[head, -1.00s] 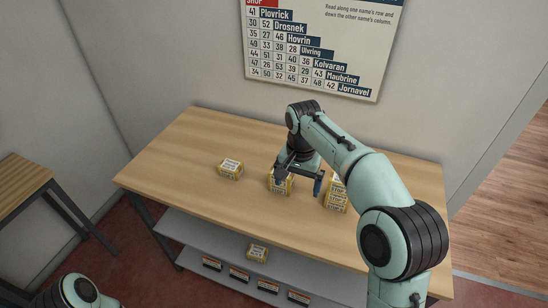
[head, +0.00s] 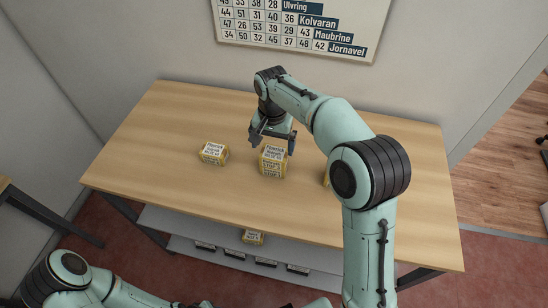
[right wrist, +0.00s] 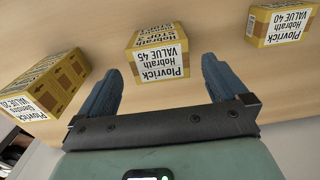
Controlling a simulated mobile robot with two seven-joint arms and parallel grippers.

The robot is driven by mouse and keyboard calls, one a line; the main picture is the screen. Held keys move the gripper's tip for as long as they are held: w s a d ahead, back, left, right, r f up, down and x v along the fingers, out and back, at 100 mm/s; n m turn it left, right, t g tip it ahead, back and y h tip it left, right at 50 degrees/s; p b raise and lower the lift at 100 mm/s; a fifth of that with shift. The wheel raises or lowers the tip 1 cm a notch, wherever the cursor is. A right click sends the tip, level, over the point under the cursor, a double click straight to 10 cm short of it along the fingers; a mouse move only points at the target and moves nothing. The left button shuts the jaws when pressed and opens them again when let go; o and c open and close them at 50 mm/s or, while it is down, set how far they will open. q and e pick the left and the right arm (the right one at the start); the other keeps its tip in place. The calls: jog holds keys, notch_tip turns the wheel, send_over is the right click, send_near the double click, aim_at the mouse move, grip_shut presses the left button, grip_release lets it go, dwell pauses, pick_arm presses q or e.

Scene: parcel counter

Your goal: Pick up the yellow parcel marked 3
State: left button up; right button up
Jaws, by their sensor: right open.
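In the head view, one parcel (head: 214,154) is on the table at left. A middle parcel (head: 272,161) stands just in front of my right gripper (head: 273,142). Another (head: 326,176) is mostly hidden behind my right arm. My right gripper is open and empty. In the right wrist view, a parcel labelled Plovrick Hobrath, value 45 (right wrist: 158,52) lies just beyond and between the open fingertips (right wrist: 157,75). My left gripper is out of view.
The wooden table (head: 150,140) has free room at left and back. In the right wrist view, a value 40 parcel (right wrist: 283,25) is at right and another parcel (right wrist: 48,85) at left. A numbered chart (head: 300,30) hangs behind.

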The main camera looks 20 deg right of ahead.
aim_at(274, 153)
jog(key=f, duration=0.5)
jog(key=shift+w+d+f, duration=0.2)
jog(key=shift+d+f, duration=0.1)
jog(key=shift+f, duration=0.05)
jog(key=c, duration=0.9)
